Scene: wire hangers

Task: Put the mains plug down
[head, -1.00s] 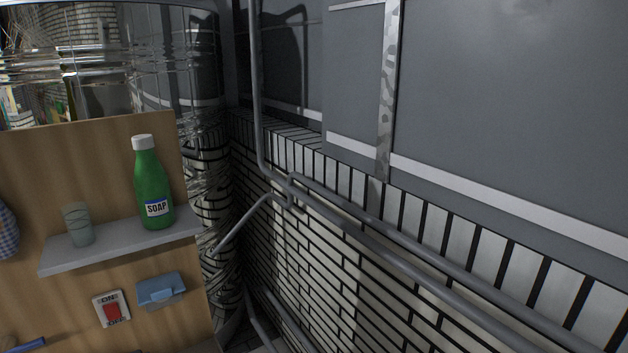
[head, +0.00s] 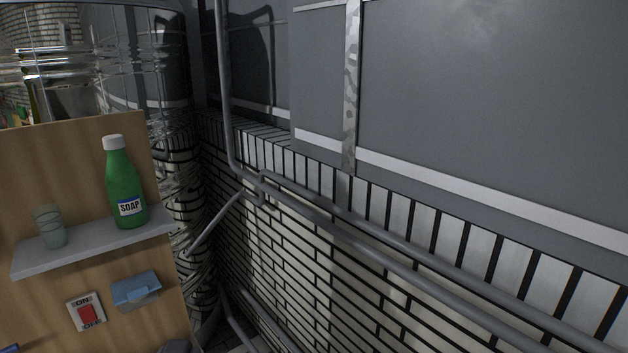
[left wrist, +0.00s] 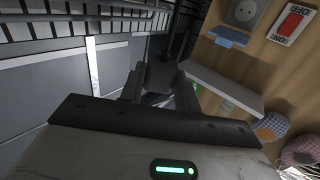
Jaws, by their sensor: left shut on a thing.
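My left gripper (left wrist: 158,86) is shut on the dark mains plug (left wrist: 160,72) in the left wrist view. The plug sits between the two fingers, and a dark cord seems to run up from it. In the head view only a small dark piece (head: 175,347) shows at the bottom edge; I cannot tell whether it is gripper or plug. A socket (left wrist: 243,12) with a blue cover (left wrist: 228,37) is on the wooden board, apart from the plug. The blue cover also shows in the head view (head: 136,288). My right gripper is not in view.
The wooden board (head: 70,155) carries a grey shelf (head: 95,245) with a green soap bottle (head: 124,185) and a cup (head: 50,228). A red switch (head: 87,313) is below. Pipes (head: 330,226) run along the brick wall. Checked cloths (left wrist: 271,126) hang in the wrist view.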

